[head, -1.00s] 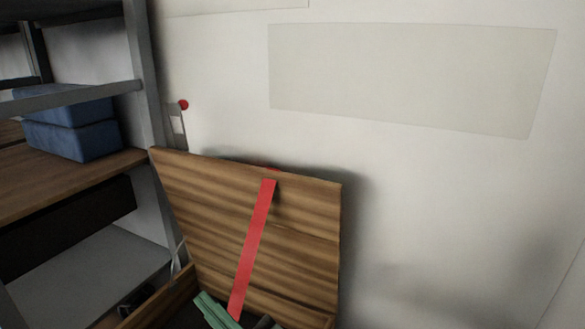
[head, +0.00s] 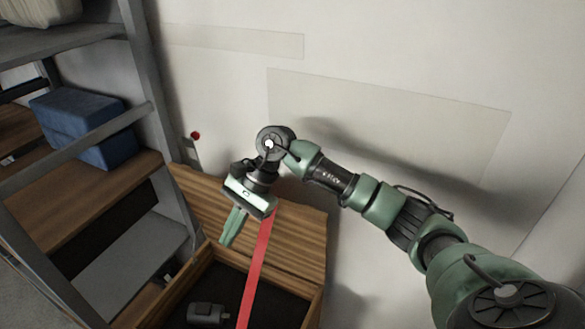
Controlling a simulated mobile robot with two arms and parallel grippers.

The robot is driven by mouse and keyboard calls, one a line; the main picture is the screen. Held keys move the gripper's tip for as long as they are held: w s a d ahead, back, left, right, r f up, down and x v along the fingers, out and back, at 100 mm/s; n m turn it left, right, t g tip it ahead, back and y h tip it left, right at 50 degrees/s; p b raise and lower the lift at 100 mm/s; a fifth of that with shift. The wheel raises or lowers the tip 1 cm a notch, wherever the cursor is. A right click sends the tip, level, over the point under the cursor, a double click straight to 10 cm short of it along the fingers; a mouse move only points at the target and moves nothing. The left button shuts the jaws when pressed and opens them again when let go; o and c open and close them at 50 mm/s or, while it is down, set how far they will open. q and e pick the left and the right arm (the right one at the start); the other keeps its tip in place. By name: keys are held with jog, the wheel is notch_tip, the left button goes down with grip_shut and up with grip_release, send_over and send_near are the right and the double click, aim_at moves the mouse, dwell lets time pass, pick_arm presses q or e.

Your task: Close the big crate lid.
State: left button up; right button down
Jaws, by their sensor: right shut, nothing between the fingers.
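The big wooden crate (head: 314,305) stands against the wall at the bottom of the head view, its near part cut off by the frame. Its striped wooden lid (head: 300,240) is open and leans back towards the wall. A red strap (head: 255,270) runs from the lid down across the crate's dark opening. My right gripper (head: 230,238) is shut and empty, in front of the lid and left of the strap, pointing down. Its wrist hides part of the lid's upper edge. I cannot tell whether it touches the lid. My left gripper is out of view.
A grey item (head: 207,313) lies inside the crate. A metal-framed shelf rack (head: 140,65) stands close at the left, with a blue box (head: 85,125) on a wooden shelf. A red knob (head: 195,135) shows by the wall. The wall at right is bare.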

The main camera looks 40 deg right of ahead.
jog(key=w+d+r+h+p, duration=0.1)
jog(key=d+r+h+p, duration=0.15)
jog(key=d+r, duration=0.45)
jog(key=w+d+r+h+p, duration=0.15)
jog(key=d+h, duration=0.25)
jog(key=d, duration=0.7)
pick_arm(q)
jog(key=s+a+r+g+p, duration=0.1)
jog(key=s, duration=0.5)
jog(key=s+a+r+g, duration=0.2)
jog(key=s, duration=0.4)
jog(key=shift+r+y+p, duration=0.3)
jog(key=shift+p, duration=0.1)
pick_arm(e)
notch_tip(320, 180, down, 9)
jog(key=shift+s+f+n, duration=0.15)
jog(key=shift+s+n, duration=0.25)
jog(key=shift+s, duration=0.05)
